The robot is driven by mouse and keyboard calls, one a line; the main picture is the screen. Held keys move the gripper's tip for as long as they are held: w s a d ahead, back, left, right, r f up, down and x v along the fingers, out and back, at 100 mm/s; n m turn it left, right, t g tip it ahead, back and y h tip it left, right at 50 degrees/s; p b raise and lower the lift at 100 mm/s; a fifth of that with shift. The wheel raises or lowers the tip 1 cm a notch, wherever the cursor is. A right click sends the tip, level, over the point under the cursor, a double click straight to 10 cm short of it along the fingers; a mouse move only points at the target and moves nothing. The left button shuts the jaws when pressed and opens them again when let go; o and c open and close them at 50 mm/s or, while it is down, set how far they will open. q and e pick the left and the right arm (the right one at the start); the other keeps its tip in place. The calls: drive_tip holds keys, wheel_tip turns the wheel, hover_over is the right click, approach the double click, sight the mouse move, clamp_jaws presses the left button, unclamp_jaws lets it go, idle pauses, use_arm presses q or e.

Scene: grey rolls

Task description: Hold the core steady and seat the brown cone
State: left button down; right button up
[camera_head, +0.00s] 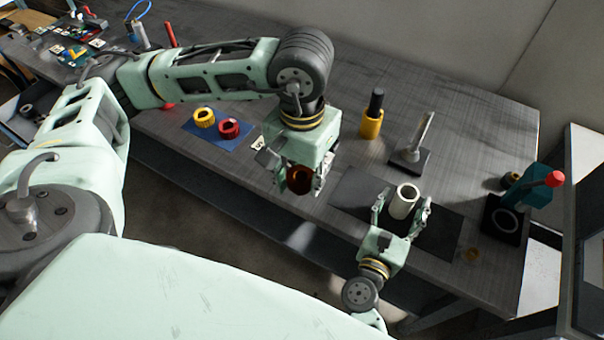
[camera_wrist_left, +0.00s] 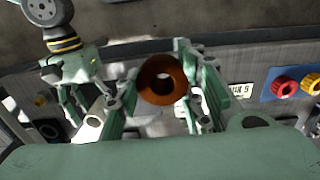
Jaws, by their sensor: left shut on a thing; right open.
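The brown cone (camera_head: 299,180) is held in my left gripper (camera_head: 297,181), above the table's front edge. The left wrist view shows the cone (camera_wrist_left: 162,80) between both fingers of my left gripper (camera_wrist_left: 160,92), its round hole facing the camera. The pale grey core (camera_head: 403,201), a hollow cylinder, stands upright on the dark mat. My right gripper (camera_head: 401,212) is open, with one finger on each side of the core; I cannot tell whether they touch it. The core also shows in the left wrist view (camera_wrist_left: 91,128), partly hidden by the gripper parts. The cone is apart from the core, to its left.
A blue mat (camera_head: 218,133) holds a yellow ring (camera_head: 204,117) and a red ring (camera_head: 228,127). A yellow holder with a black handle (camera_head: 372,122), a metal stand (camera_head: 413,150) and a teal device with a red knob (camera_head: 533,187) stand around the dark mat (camera_head: 351,190).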

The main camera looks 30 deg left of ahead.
drive_tip(key=shift+w, duration=1.2)
drive_tip(key=c, duration=1.3)
use_arm(q)
drive_tip(key=w+d+f, duration=0.1)
drive_tip(key=w+d, duration=1.5)
drive_tip(key=d, duration=0.3)
drive_tip(key=shift+d+f, duration=0.2)
